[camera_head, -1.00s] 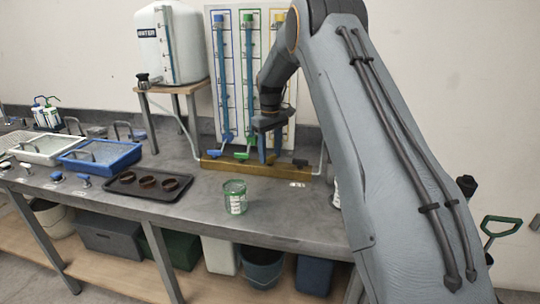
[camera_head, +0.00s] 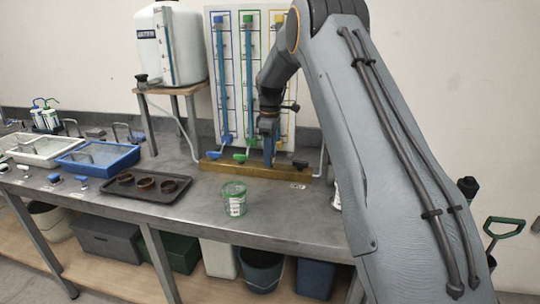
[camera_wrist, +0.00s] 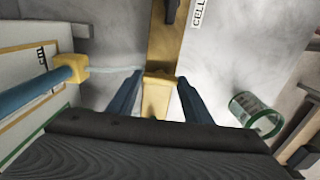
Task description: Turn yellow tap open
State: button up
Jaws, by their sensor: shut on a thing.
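The yellow tap shows in the wrist view as a yellow block (camera_wrist: 70,68) at the end of a blue tube, left of my fingers. Its yellow handle (camera_wrist: 159,78) appears between my two fingertips, over the brass-coloured rail (camera_wrist: 168,35). My gripper (camera_wrist: 158,76) is shut on this handle, though the exact contact is hard to see. In the head view my gripper (camera_head: 269,162) points down at the rail (camera_head: 215,165), in front of the panel. It hides the yellow tap there.
The blue tap (camera_head: 227,141) and green tap (camera_head: 241,157) are left of my gripper, with a black handle (camera_head: 300,164) to its right. A green-banded beaker (camera_head: 235,200) stands in front. A tray (camera_head: 150,190) with pots, a blue basin (camera_head: 98,160) and a water tank (camera_head: 185,45) are left.

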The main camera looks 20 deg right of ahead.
jog(key=shift+r, duration=0.1)
dwell(0.3)
jog(key=o, duration=1.1)
jog(key=shift+c, duration=0.2)
notch_tip(320, 180, up, 8)
jog(key=shift+f+b, duration=0.15)
jog(key=shift+b, duration=0.85)
jog(key=s+a+f+m, duration=0.2)
jog(key=s+f+m, duration=0.2)
jog(key=s, duration=0.9)
jog(key=s+a+f+m, duration=0.2)
jog(key=s+f+m, duration=0.2)
jog(key=s, duration=0.9)
jog(key=s+a+f+m, duration=0.2)
jog(key=s+f+m, duration=0.1)
jog(key=s, duration=1)
jog(key=shift+s+a+f+m+t, duration=0.3)
jog(key=shift+a+f+m, duration=0.1)
jog(key=shift+m, duration=0.1)
